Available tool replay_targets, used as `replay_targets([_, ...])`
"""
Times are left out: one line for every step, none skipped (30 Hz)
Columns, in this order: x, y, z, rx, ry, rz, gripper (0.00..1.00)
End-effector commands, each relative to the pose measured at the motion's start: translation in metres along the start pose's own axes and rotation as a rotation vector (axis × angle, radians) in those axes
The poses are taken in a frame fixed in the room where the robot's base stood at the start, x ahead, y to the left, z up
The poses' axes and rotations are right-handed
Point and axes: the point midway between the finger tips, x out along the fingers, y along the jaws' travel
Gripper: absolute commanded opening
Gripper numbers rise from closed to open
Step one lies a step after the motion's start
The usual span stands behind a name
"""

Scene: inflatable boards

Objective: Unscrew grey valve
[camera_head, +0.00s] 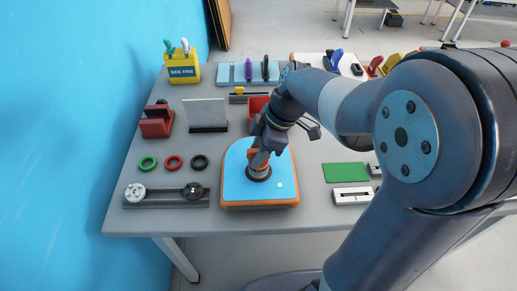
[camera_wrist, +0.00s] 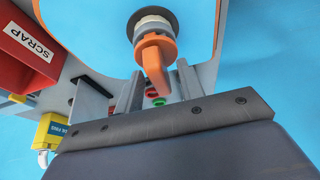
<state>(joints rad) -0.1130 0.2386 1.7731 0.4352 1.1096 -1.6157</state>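An inflatable board (camera_head: 232,184), blue on top with an orange edge, lies on the grey table's front part. On it stands a valve (camera_head: 259,172) with a dark round base and an orange part above. In the wrist view the valve (camera_wrist: 154,22) shows a dark flange, a pale grey ring and an orange lever (camera_wrist: 153,57). My gripper (camera_head: 264,156) is over the valve, pointing down. In the wrist view its two fingers (camera_wrist: 160,78) stand apart with the lever's end seen between them. Contact with the lever cannot be made out.
A slide rail with round knobs (camera_head: 165,202), coloured rings (camera_head: 173,162) and a red block (camera_head: 157,122) lie left. A clear panel stand (camera_head: 205,114) and a red SCRAP bin (camera_wrist: 30,45) are behind. A green plate (camera_head: 345,172) lies right. A blue wall (camera_head: 75,110) borders the left.

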Motion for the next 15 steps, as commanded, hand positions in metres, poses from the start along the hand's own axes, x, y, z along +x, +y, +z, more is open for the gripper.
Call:
replay_targets([0.0,0.0,0.0,0.0,0.0,0.0,0.39])
replay_targets([0.0,0.0,0.0,0.0,0.0,0.0,0.39])
replay_targets([0.0,0.0,0.0,0.0,0.0,0.0,0.39])
replay_targets([0.0,0.0,0.0,0.0,0.0,0.0,0.39])
replay_targets([0.0,0.0,0.0,0.0,0.0,0.0,0.39])
replay_targets([0.0,0.0,0.0,0.0,0.0,0.0,0.39])
replay_targets([0.0,0.0,0.0,0.0,0.0,0.0,0.39])
replay_targets([-0.001,0.0,0.0,0.0,0.0,0.001,0.39])
replay_targets([-0.003,0.0,0.0,0.0,0.0,0.002,0.39])
replay_targets([-0.006,0.001,0.0,0.0,0.001,0.003,0.39])
replay_targets([-0.009,0.001,0.0,0.0,0.001,0.004,0.39])
replay_targets([-0.014,0.001,0.0,0.0,0.001,0.004,0.39])
replay_targets([-0.019,0.001,0.0,0.0,0.001,0.005,0.39])
replay_targets([-0.024,0.001,0.0,0.001,0.001,0.005,0.39])
replay_targets([-0.033,0.001,0.0,0.0,0.001,0.007,0.39])
